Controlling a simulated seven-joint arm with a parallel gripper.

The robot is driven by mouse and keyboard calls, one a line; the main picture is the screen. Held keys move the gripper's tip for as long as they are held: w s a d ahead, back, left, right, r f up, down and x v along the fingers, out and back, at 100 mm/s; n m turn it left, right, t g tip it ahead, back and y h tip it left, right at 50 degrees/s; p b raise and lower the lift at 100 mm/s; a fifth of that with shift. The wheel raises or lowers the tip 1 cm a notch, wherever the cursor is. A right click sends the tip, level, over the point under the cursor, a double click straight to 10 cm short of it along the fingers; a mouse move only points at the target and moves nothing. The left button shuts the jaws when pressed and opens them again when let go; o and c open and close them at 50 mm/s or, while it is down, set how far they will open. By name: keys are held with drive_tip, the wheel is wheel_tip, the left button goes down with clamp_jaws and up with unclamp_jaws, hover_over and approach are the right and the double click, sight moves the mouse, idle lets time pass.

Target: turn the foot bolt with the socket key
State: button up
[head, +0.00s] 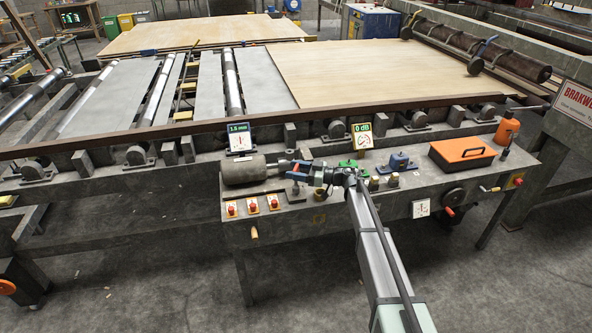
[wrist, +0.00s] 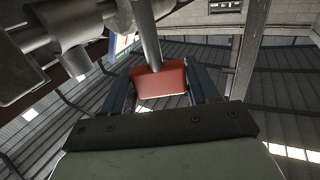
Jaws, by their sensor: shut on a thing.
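My gripper (head: 305,174) reaches left over the steel bench, beside a grey motor-like cylinder (head: 245,170). In the wrist view my gripper (wrist: 161,76) is shut on a red block-shaped handle (wrist: 160,84), with one finger on each side. A grey round shaft (wrist: 147,35) runs up from the handle; this looks like the socket key. The far end of the shaft is out of the wrist view, so I cannot tell whether it sits on a bolt. Grey cylindrical metal parts (wrist: 62,35) show close by at the upper left. I cannot make out the foot bolt.
A gauge sign reading 1.5 mm (head: 239,138) and a 0 dB sign (head: 362,135) stand behind the bench. Red switches (head: 252,204) line its front. A blue device (head: 400,162), an orange case (head: 462,152) and an orange bottle (head: 507,131) stand to the right.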

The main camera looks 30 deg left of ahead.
drive_tip(key=shift+f, duration=0.6)
drive_tip(key=shift+g, duration=0.3)
drive_tip(key=shift+w+a+n+g, duration=0.1)
drive_tip(key=shift+n+g, duration=0.2)
drive_tip(key=shift+n, duration=0.1)
drive_tip(key=shift+n+g+h, duration=0.5)
drive_tip(key=shift+g, duration=0.2)
drive_tip(key=shift+s+m+t, duration=0.25)
drive_tip(key=shift+m+t, duration=0.05)
drive_tip(key=shift+t, duration=0.1)
drive_tip(key=shift+w+m+t+y, duration=0.1)
drive_tip(key=shift+m+t+y, duration=0.3)
drive_tip(key=shift+t, duration=0.2)
drive_tip(key=shift+r, duration=1.35)
idle(1.7)
drive_tip(key=shift+r, duration=2.4)
